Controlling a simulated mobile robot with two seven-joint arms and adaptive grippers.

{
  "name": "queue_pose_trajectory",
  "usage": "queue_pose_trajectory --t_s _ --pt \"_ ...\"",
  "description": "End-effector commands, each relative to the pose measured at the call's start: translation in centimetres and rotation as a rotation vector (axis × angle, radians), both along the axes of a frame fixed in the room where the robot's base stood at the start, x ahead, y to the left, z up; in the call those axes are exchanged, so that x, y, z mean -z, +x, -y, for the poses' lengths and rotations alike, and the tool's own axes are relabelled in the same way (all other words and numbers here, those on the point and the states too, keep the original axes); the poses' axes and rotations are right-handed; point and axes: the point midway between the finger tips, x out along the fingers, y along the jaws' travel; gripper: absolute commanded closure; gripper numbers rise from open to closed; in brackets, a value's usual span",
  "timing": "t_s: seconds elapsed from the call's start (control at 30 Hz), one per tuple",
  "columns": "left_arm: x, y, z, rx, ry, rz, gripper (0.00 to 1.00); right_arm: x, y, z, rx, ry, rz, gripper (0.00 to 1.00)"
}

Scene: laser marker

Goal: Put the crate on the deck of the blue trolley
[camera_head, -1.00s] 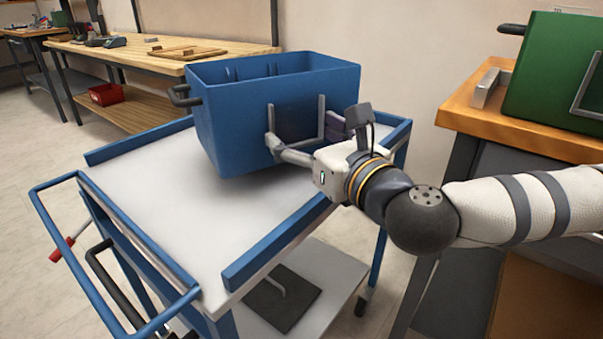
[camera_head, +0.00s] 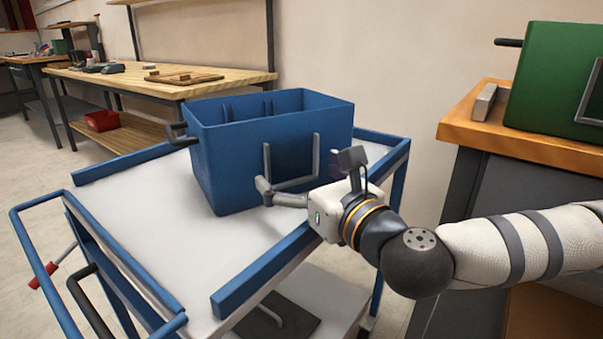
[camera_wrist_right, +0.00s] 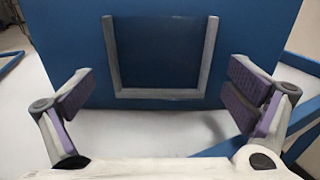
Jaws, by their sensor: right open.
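The blue crate (camera_head: 225,165) sits upright on the white deck (camera_head: 150,210) of the blue trolley, towards its far right part. A grey U-shaped handle (camera_head: 292,183) is on the crate's near side and a dark handle (camera_head: 178,134) on its left end. My right gripper (camera_head: 290,193) is open at the near side, low by the grey handle. In the right wrist view, its spread purple-padded fingers (camera_wrist_right: 165,98) stand either side of the handle (camera_wrist_right: 160,93), apart from it. My left gripper is not in view.
A wooden bench with a green crate (camera_head: 555,85) and a grey block (camera_head: 485,102) stands at the right. A workbench (camera_head: 160,85) is behind. The trolley's raised blue rims (camera_head: 255,275) edge the deck. The deck's near left part is clear.

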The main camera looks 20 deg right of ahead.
Motion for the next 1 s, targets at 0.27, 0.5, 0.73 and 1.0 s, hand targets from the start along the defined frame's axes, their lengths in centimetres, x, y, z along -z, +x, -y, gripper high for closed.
queue_pose_trajectory --t_s 0.27,0.5,0.73,1.0 --pt "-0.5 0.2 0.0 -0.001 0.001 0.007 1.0 -0.4 -3.0 0.8 0.0 0.001 -0.001 0.02" --pt "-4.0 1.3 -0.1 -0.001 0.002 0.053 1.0 -1.5 -8.1 2.0 0.003 -0.002 0.003 0.02" --pt "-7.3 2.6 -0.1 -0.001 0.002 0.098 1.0 -1.0 -10.9 2.7 0.004 -0.001 0.002 0.02" --pt "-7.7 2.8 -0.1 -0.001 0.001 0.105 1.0 -0.3 -11.7 2.8 0.001 0.0 0.0 0.02"
